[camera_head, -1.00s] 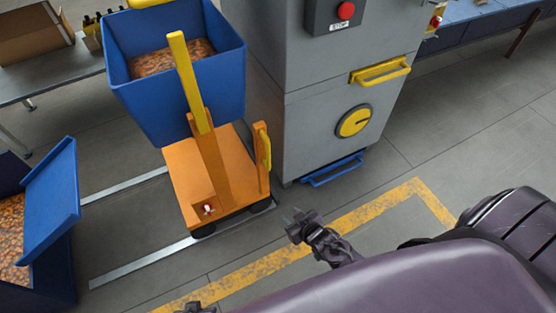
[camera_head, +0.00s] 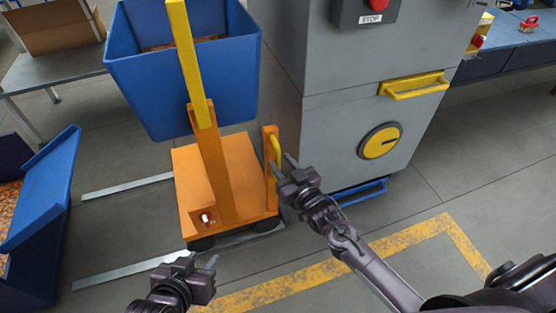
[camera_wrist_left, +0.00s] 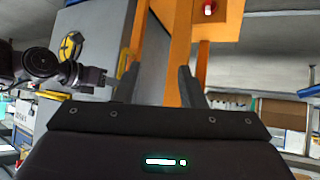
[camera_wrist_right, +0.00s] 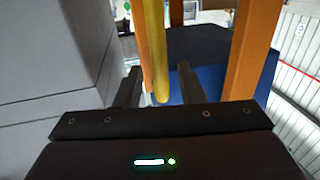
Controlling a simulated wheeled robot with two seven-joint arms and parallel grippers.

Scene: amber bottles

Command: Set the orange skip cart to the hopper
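The orange skip cart (camera_head: 226,181) stands on the floor left of centre in the head view, its blue skip (camera_head: 180,105) raised on the mast. A yellow lever (camera_head: 182,55) stands up the mast, and a yellow handle (camera_head: 276,155) is on the cart's right post. My right gripper (camera_head: 283,168) is at this handle; in the right wrist view the handle (camera_wrist_right: 152,45) runs between its open fingers. My left gripper (camera_head: 201,264) is open and empty in front of the cart. The cart also shows ahead in the left wrist view (camera_wrist_left: 184,60). I cannot surely identify the hopper.
A grey machine (camera_head: 350,105) with a yellow handle, dial and red stop button stands close right of the cart. Pale floor strips (camera_head: 125,188) run beside and before the cart. A blue bin (camera_head: 45,190) stands at left. Yellow-marked floor (camera_head: 400,240) lies in front.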

